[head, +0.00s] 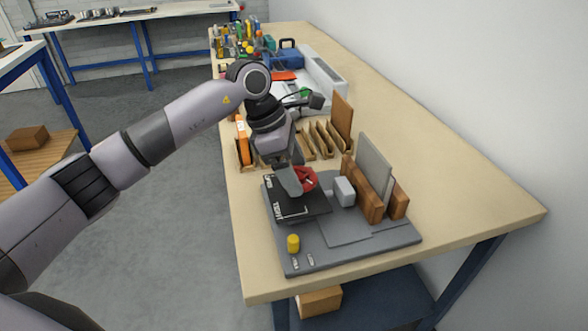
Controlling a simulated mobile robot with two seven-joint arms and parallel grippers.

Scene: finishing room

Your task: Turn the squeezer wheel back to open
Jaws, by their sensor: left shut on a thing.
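The red squeezer wheel (309,178) stands on the dark plate of the grey squeezer base (345,246) near the front of the bench. My left gripper (298,186) reaches down from above and is shut on the wheel, hiding its left part. White lettering, partly covered, shows on the dark plate (308,205) by the wheel. A light grey block (344,191) stands right of the wheel. A grey panel (374,165) stands upright between brown wooden blocks (362,193) on the base. My right gripper is not in view.
A yellow knob (293,243) stands at the base's front left corner. A wooden rack (318,140) with upright slats is behind the base. A blue box (287,57) and several bottles stand farther back. The bench's right side (455,190) is clear.

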